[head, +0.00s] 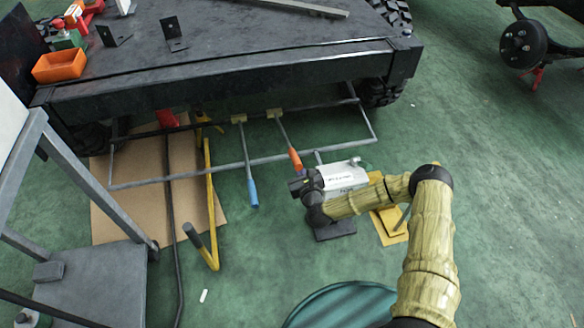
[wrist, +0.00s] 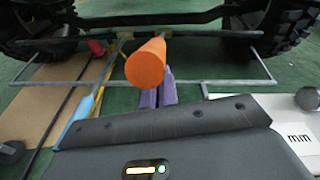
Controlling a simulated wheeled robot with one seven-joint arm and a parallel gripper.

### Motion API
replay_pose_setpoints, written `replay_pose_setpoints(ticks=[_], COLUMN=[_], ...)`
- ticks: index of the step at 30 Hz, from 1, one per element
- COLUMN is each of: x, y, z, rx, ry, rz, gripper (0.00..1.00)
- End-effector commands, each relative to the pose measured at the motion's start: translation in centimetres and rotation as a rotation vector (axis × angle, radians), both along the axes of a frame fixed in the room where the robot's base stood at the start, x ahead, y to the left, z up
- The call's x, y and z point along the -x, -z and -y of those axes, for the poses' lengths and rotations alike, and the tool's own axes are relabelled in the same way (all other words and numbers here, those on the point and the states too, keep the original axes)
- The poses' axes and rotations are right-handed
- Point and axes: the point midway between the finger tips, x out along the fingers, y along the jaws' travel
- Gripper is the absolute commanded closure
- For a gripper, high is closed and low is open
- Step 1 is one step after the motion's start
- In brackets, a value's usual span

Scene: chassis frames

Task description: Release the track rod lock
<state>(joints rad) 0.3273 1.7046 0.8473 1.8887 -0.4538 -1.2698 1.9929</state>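Two levers hang from yellow brackets under the front of the chassis. One has an orange handle (head: 295,158), the other a blue handle (head: 252,193) to its left. My gripper (head: 298,185) is low beside the orange handle, on its near side. In the wrist view, the orange handle (wrist: 146,63) points its round end at the camera and covers the ends of my purple fingers (wrist: 158,92). The fingers stand close together with a narrow gap. Whether they touch or hold the handle is hidden. The blue handle (wrist: 80,118) is apart, to the left.
A grey tube frame (head: 240,163) runs around the levers under the chassis (head: 240,85). A bent yellow bar (head: 208,215) and a cardboard sheet (head: 110,225) lie to the left. A grey cart (head: 85,285) stands at the left. Green floor (head: 480,180) is clear at the right.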

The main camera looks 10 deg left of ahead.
Motion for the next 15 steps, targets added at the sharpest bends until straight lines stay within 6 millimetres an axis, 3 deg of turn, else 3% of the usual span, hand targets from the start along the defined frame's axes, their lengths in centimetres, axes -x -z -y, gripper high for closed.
replay_pose_setpoints(ticks=[1, 15], x=[-0.69, -1.05], y=[-1.76, -2.13], z=[-0.13, 0.07], rx=[-0.012, -0.01], ry=[0.004, 0.011], rz=[0.028, 0.031], gripper=[1.0, 1.0])
